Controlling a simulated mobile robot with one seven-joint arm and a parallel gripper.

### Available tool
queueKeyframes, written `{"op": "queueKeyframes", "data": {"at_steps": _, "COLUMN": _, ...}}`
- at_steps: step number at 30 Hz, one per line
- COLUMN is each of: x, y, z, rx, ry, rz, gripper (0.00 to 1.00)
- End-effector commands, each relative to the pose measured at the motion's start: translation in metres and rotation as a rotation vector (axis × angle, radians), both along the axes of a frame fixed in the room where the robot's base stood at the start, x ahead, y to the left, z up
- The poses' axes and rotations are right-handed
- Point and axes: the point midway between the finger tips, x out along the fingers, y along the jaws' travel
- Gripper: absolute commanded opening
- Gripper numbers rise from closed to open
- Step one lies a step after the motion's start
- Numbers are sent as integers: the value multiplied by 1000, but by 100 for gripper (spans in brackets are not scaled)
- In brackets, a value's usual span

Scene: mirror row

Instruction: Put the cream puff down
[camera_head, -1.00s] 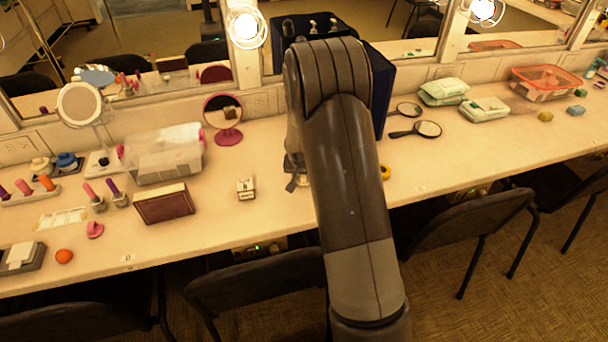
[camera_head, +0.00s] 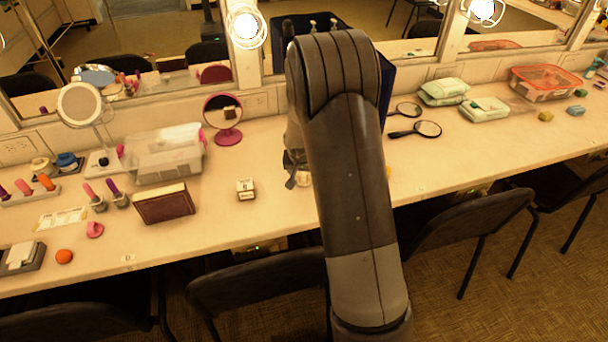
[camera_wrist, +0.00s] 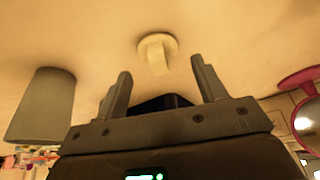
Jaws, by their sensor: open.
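The cream puff (camera_wrist: 157,48) shows in the wrist view as a pale round disc with a stubby raised piece. It rests on the cream counter (camera_wrist: 230,40), just beyond my fingertips. A gap shows between the puff and both fingers. In the head view, my arm covers most of the gripper and I cannot make out the puff clearly.
A grey block-like object (camera_wrist: 42,105) stands left of the gripper in the wrist view. The pink round mirror (camera_head: 223,112), a small box (camera_head: 245,189) and a dark red box (camera_head: 164,204) are left of my arm. Hand mirrors (camera_head: 428,129) lie to the right.

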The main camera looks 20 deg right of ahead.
Motion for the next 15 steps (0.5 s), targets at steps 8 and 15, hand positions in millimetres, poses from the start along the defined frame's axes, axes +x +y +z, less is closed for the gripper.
{"op": "queueKeyframes", "data": {"at_steps": 8, "x": -18, "y": 8, "z": 51, "rx": 1, "ry": -3, "rz": 1, "gripper": 65}}
{"op": "queueKeyframes", "data": {"at_steps": 15, "x": -30, "y": 13, "z": 80, "rx": 1, "ry": -1, "rz": 2, "gripper": 65}}
